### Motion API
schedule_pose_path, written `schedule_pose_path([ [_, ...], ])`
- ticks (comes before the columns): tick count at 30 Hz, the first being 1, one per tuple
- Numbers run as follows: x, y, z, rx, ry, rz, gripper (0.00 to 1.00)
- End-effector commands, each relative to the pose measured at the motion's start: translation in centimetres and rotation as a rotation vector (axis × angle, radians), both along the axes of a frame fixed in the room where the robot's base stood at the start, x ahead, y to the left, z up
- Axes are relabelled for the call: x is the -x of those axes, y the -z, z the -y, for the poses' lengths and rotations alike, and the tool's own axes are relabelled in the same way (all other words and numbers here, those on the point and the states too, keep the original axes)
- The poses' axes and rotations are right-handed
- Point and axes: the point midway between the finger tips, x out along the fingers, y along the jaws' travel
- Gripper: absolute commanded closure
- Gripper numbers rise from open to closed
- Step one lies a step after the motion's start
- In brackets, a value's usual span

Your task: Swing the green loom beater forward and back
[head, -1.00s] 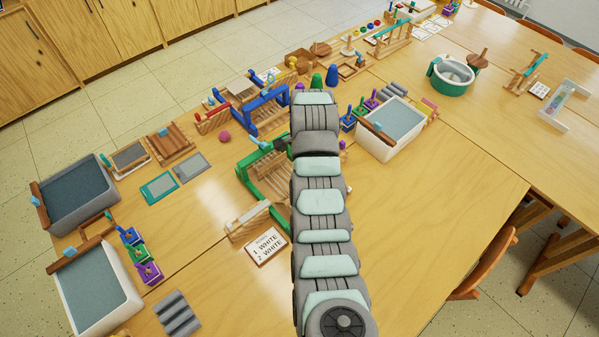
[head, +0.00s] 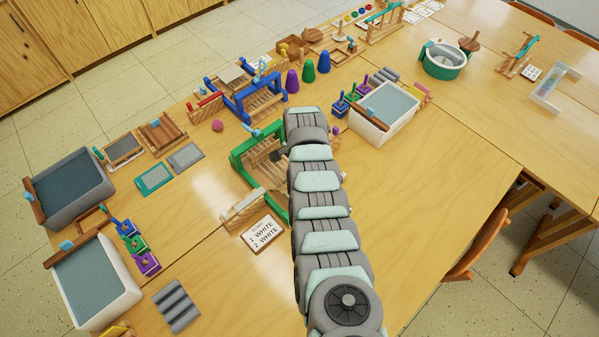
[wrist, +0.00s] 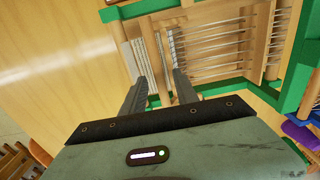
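The green loom (head: 236,163) stands on the table in the middle of the head view, left of my arm, which covers its right side. It has a green frame, wooden bars and pale threads. In the wrist view, its green frame (wrist: 220,92) runs along the top and right, with wooden bars and stretched threads inside. My gripper (wrist: 155,80) is open, with its two fingers apart over the loom's left part. Narrow wooden bars show between and beyond the fingertips; I cannot tell whether they touch. Which bar is the beater is unclear.
A blue loom (head: 240,103) stands just behind the green one. A white card (head: 263,233) lies in front. A white-rimmed tub (head: 385,112) stands to the right, with colored cones (head: 308,70) behind. The table right of my arm (head: 430,180) is clear.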

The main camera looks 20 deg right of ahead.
Motion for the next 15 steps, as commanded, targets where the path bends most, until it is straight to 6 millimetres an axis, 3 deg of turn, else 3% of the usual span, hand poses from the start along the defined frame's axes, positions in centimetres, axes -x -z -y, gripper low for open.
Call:
schedule_pose_path([
  [6,0.00,0.00,-0.01,0.000,0.000,0.000,0.65],
  [15,-0.01,-0.02,-0.01,0.000,0.000,0.000,0.89],
])
